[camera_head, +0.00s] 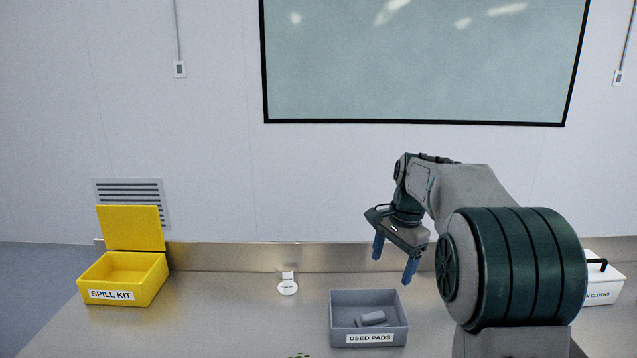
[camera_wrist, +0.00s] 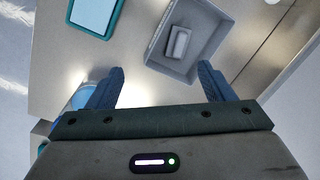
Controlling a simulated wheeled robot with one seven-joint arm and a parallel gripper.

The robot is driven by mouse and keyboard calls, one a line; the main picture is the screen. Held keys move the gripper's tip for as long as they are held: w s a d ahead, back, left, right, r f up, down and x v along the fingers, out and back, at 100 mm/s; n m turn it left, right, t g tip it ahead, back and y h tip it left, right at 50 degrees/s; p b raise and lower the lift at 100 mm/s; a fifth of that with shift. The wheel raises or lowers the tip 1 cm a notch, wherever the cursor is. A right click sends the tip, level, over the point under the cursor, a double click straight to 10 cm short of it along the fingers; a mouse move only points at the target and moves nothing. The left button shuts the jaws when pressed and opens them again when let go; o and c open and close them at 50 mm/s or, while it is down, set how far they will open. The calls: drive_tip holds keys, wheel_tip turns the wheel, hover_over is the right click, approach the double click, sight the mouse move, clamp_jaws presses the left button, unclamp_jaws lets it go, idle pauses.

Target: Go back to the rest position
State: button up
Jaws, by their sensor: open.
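My gripper (camera_head: 393,263) is open and empty, held above the bench with its two blue fingers pointing down. It is over the back edge of the grey used pads bin, clear of it. In the wrist view the fingers (camera_wrist: 160,80) are spread apart with nothing between them. The grey used pads bin (camera_head: 369,305) stands on the bench and holds a grey rolled pad (camera_head: 371,318). The bin also shows in the wrist view (camera_wrist: 222,30), beyond the fingertips.
A yellow spill kit box (camera_head: 128,285) with its lid raised stands at left. A small white labelled stand (camera_head: 287,286) is mid-bench. A white cloths box (camera_head: 602,287) is at right, partly behind my arm. A teal-edged tablet-like item (camera_wrist: 95,12) shows in the wrist view. Bench (camera_head: 220,310) is clear at left.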

drive_tip(key=s+f+n+t, duration=0.1)
drive_tip(key=s+n, duration=0.4)
drive_tip(key=s, duration=0.9)
drive_tip(key=s+a+f+n+t+h, duration=0.1)
drive_tip(key=s+n, duration=0.5)
drive_tip(key=s, duration=0.9)
wheel_tip(320, 180, down, 2)
drive_tip(key=shift+a+f+n+t, duration=0.15)
drive_tip(key=shift+n+t, duration=0.15)
drive_tip(key=shift+t, duration=0.2)
